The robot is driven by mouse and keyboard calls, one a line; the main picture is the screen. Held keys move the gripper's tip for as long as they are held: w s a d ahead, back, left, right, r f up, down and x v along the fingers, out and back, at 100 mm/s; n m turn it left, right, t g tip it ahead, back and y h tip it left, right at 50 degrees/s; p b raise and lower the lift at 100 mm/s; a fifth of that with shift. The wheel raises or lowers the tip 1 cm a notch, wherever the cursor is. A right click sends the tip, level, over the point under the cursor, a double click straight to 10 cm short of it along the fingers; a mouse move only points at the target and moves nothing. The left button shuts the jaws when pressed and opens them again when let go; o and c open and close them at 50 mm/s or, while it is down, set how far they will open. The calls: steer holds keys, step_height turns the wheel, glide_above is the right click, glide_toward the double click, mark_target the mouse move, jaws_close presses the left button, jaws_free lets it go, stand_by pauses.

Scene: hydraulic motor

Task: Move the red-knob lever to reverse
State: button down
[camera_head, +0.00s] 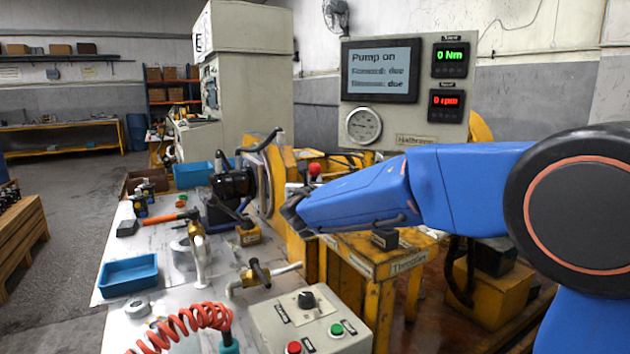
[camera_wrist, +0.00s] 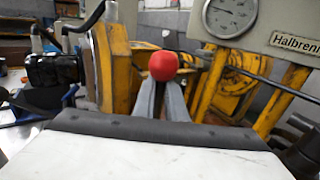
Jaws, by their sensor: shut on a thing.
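The red knob (camera_head: 314,169) of the lever shows in the head view just above and beyond the end of my blue arm, near the yellow frame. In the wrist view the red knob (camera_wrist: 163,66) stands at the centre, at the tips of my gripper's two grey fingers (camera_wrist: 161,95). The fingers are shut on the lever at or just under the knob. The lever's shaft and its base are hidden behind the fingers and my wrist. I cannot read any forward or reverse marking for the lever.
A display panel (camera_head: 381,70) reads "Pump on", 0 Nm and 0 rpm. A gauge (camera_head: 363,125) sits below it. The yellow frame (camera_head: 282,190) and black motor (camera_head: 233,184) stand left of my gripper. A "Throttle" plate (camera_head: 408,262) lies nearer. A control box (camera_head: 312,325) stands in front.

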steer(key=s+a+n+t+y, duration=0.1)
steer(key=s+a+n+t, duration=0.1)
steer(key=s+a+n, duration=0.1)
steer(key=shift+s+a+f+n+t, duration=0.2)
steer(key=shift+a+f+n+t, duration=0.25)
steer(key=shift+a+n, duration=0.55)
steer(key=c, duration=1.8)
jaws_free()
steer(key=shift+s+a, duration=0.1)
steer(key=shift+a, duration=0.05)
steer(key=shift+f, duration=0.1)
steer(key=v, duration=1.7)
steer(key=shift+s, duration=0.2)
